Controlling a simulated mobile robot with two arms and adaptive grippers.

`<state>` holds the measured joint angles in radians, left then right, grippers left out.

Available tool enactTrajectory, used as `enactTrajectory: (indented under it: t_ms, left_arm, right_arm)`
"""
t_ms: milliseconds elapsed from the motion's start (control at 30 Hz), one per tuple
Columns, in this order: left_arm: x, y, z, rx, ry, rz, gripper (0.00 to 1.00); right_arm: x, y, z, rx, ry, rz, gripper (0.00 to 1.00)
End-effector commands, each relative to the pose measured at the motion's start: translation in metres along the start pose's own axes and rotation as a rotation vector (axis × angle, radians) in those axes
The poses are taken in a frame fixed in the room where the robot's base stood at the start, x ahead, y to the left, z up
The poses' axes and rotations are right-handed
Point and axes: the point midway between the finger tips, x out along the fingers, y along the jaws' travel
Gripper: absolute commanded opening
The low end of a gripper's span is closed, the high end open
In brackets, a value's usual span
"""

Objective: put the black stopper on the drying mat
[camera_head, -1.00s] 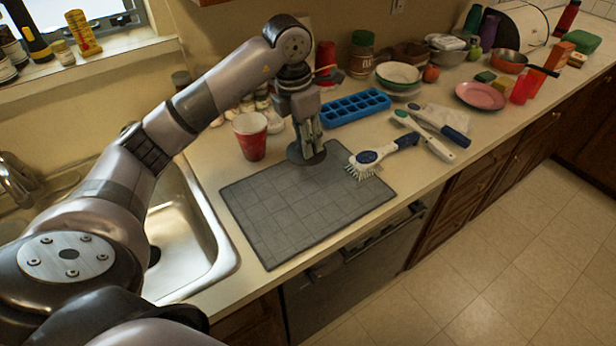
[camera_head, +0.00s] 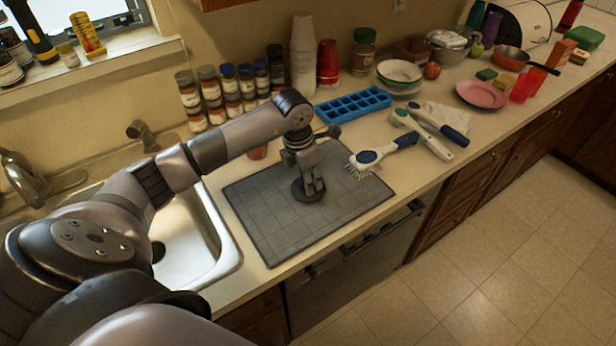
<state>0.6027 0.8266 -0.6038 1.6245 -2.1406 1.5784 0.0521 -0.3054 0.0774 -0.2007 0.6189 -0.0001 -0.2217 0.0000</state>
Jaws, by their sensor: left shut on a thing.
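The black stopper (camera_head: 299,194) is a dark round disc. It is at my left gripper's fingertips, over the middle of the grey drying mat (camera_head: 262,226). My left gripper (camera_head: 312,187) points down and is shut on the stopper. I cannot tell whether the stopper touches the mat or is just above it. The mat lies flat on the counter to the right of the sink. My right gripper is not in view.
A white and blue scrub brush (camera_head: 383,152) lies at the mat's right edge. A blue ice tray (camera_head: 352,104) lies behind the mat. The sink (camera_head: 215,262) is on the left. Spice jars (camera_head: 210,95) stand along the wall. A red cup is mostly hidden behind my arm.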

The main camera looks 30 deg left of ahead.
Motion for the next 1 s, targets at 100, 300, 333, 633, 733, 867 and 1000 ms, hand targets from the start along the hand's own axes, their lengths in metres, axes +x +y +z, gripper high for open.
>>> enactTrajectory:
  t_ms: [100,300,333,633,733,867,1000]
  left_arm:
    - [0.001,0.000,0.000,0.000,0.000,0.000,0.00]
    - [0.002,0.000,0.000,0.000,0.000,0.000,0.38]
    - [0.002,0.000,0.000,0.000,0.000,0.000,0.40]
    - [0.002,0.000,0.000,0.000,0.001,0.000,0.49]
    - [0.002,0.000,0.000,0.000,0.000,0.000,0.49]
    - [-0.004,0.001,0.001,0.000,-0.001,0.001,0.49]
    - [-0.024,0.002,0.001,0.000,-0.005,0.004,0.49]
  right_arm:
    - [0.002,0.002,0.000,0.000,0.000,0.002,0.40]
    - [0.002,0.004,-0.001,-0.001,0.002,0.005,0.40]
    - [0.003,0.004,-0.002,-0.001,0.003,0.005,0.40]
    - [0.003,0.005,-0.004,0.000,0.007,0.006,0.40]
    - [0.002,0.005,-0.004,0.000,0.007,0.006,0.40]
    - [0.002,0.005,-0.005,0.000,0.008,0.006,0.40]
    - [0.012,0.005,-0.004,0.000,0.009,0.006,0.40]
